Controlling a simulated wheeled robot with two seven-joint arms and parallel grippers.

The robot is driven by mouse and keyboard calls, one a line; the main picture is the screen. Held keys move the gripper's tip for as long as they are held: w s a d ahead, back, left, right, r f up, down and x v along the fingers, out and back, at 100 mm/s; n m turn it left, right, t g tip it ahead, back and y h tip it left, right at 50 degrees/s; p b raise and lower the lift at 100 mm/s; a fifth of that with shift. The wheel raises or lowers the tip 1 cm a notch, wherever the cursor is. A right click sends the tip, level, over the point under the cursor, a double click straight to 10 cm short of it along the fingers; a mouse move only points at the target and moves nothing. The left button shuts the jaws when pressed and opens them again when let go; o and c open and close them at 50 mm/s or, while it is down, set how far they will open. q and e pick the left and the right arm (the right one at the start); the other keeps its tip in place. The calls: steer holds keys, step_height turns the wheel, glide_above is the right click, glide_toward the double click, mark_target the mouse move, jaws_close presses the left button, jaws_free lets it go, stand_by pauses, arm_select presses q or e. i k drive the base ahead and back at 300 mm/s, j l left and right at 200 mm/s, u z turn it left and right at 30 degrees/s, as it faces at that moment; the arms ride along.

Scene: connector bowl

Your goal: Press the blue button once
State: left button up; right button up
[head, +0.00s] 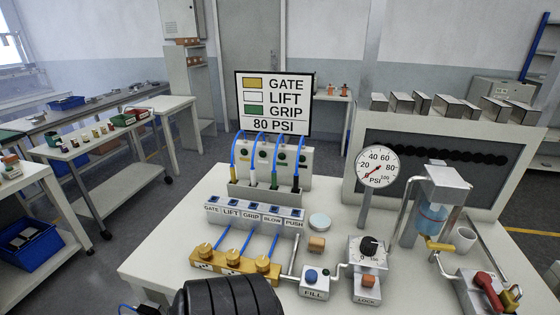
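The blue button (311,275) is a round cap on top of a small white box labelled FILL (313,292), near the front of the white table. Nothing touches the button or covers it. I cannot tell from this view whether it is pressed in. Close by on the right, a LOCK box (366,295) carries an orange button (368,281). A pressure gauge (377,166) behind has a red needle at the low end of its dial. Neither of my grippers is in view.
A labelled socket row (255,213) is behind. A black ribbed body (228,298) fills the bottom front. A red lever (488,290) is right.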

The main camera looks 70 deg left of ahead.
mark_target(310, 275)
steer(key=u, duration=1.8)
